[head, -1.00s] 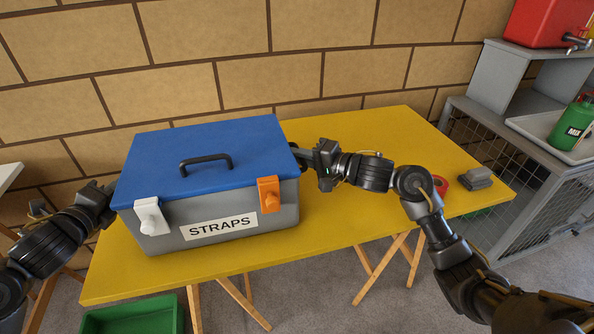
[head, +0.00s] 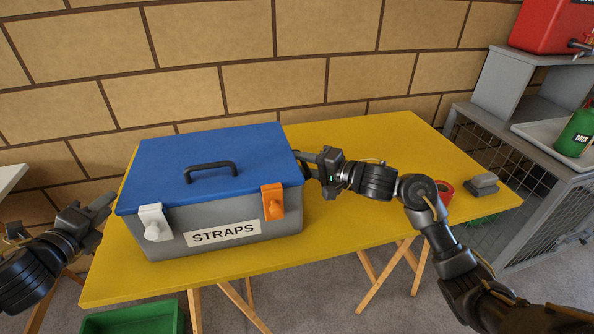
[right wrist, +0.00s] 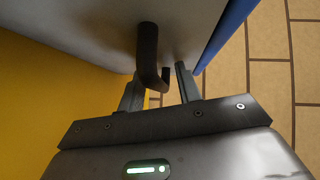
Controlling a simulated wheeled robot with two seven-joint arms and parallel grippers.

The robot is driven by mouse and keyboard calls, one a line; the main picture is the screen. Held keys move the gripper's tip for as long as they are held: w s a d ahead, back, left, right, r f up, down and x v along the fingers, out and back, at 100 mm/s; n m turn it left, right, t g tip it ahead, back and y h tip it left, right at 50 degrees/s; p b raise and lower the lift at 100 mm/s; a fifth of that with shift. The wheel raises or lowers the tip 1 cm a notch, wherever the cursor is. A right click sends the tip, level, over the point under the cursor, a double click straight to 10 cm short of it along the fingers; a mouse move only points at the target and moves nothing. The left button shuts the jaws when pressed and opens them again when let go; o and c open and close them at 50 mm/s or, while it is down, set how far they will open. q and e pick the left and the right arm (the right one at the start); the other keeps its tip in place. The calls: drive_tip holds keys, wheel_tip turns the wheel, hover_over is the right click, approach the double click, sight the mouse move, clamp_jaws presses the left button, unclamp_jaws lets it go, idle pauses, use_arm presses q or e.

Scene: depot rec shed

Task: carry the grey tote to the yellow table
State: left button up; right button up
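The grey tote (head: 275,222) has a blue lid with a black handle, a white latch, an orange latch and a STRAPS label. It sits upright on the left part of the yellow table (head: 370,215). My left gripper (head: 104,206) is open and empty, left of the tote and apart from it. My right gripper (head: 308,165) is at the tote's right end. In the right wrist view its fingers (right wrist: 160,88) are spread, with the tote's dark side handle (right wrist: 148,55) between them. The tote's left side handle is hidden.
A red tape roll (head: 445,190) and a grey block (head: 482,184) lie at the table's right end. A grey mesh cage unit (head: 545,190) stands to the right. A green crate (head: 130,320) is on the floor in front. The table's middle is clear.

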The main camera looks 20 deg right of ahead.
use_arm(q)
drive_tip(key=v, duration=0.6)
drive_tip(key=shift+s, duration=0.15)
use_arm(e)
drive_tip(key=v, duration=1.2)
use_arm(q)
drive_tip(key=shift+a+r, duration=0.1)
use_arm(e)
drive_tip(key=shift+a, duration=0.1)
